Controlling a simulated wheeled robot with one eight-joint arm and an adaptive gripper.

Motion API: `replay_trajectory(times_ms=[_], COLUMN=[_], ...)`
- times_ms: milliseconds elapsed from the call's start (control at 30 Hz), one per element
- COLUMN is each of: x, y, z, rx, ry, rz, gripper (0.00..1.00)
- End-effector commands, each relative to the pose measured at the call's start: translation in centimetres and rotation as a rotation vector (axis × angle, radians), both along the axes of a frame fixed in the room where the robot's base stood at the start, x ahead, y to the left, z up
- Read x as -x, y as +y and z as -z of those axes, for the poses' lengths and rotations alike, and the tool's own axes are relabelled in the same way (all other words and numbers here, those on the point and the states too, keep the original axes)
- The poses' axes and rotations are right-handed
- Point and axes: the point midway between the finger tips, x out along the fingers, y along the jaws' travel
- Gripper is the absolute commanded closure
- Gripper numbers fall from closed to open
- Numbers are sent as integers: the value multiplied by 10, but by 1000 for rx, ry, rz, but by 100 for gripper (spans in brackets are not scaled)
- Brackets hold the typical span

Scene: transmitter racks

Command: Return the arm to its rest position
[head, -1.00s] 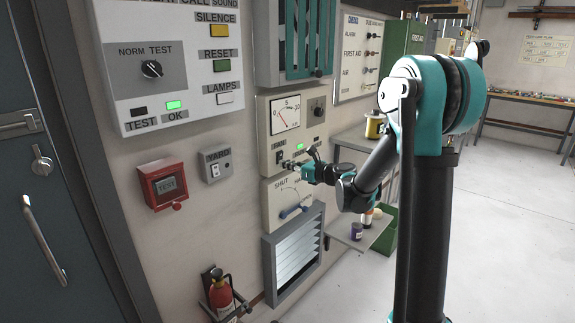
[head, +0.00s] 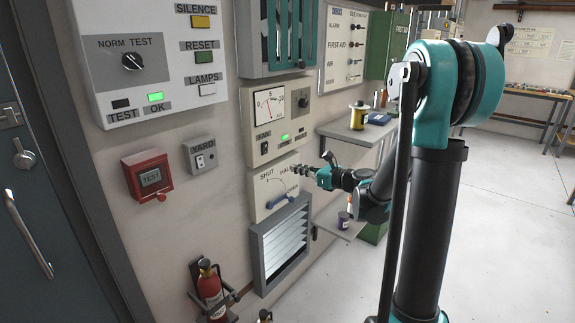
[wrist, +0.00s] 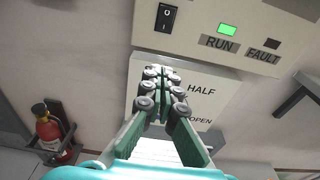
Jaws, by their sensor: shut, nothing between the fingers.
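My gripper (head: 302,170) is shut and empty. In the head view it is in front of the wall, by the upper right of the damper panel (head: 262,207) marked SHUT, HALF and OPEN, which has a blue lever (head: 284,200). In the wrist view my closed fingers (wrist: 160,88) cover part of that panel, below the fan panel's rocker switch (wrist: 168,17). I cannot tell whether the fingertips touch anything. The green RUN lamp (wrist: 227,30) is lit and the FAULT lamp (wrist: 271,43) is dark. My arm reaches leftward from its column.
A louvred vent (head: 283,242) is below the damper panel. A fire extinguisher (head: 210,290) hangs low on the wall. Open floor (head: 500,210) extends to the right.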

Motion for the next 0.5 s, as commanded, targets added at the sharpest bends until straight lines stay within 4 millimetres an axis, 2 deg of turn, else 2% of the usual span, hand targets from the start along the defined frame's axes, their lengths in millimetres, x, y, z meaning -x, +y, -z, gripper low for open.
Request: replay_trajectory(times_ms=[167, 267, 367, 500], x=[9, 21, 46, 97], y=[-11, -11, -12, -25], z=[2, 9, 24, 61], rx=[10, 94, 294, 705], ry=[-5, -46, -145, -350], rz=[-1, -20, -72, -227], gripper=[100, 100, 100, 100])
